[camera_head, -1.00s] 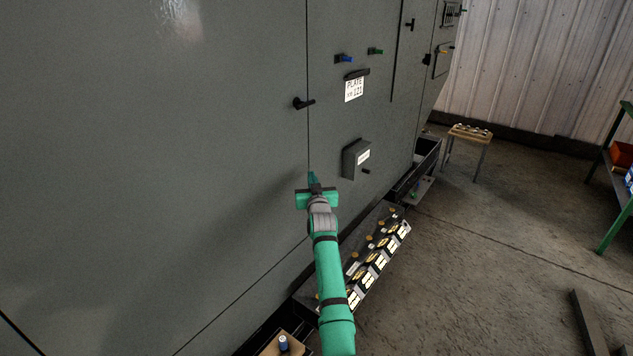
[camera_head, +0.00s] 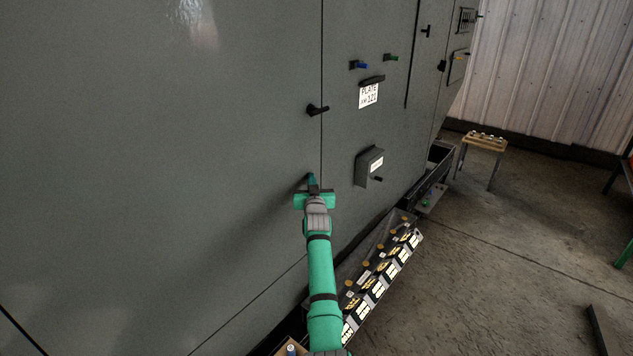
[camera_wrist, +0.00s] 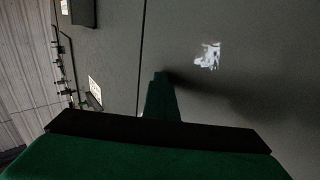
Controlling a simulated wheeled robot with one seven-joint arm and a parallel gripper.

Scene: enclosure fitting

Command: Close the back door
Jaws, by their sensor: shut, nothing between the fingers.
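The back door appears to be the large grey panel (camera_head: 170,150) filling the left of the head view. It has a black handle (camera_head: 317,110) near its right edge. Its right edge meets the neighbouring grey panel (camera_head: 345,40) along a thin dark seam, and the two look about flush. My gripper (camera_head: 311,181) is shut and empty, with its tip at the door's surface just left of the seam, below the handle. I cannot tell whether it touches. In the wrist view the gripper (camera_wrist: 161,80) points at the grey surface beside the seam.
A plate label (camera_head: 369,95), a small grey box (camera_head: 369,166), and blue and green knobs are on the right panel. A sloped tray of labelled parts (camera_head: 385,270) lies along the base, close to my arm. A small stool (camera_head: 484,142) stands by the wall.

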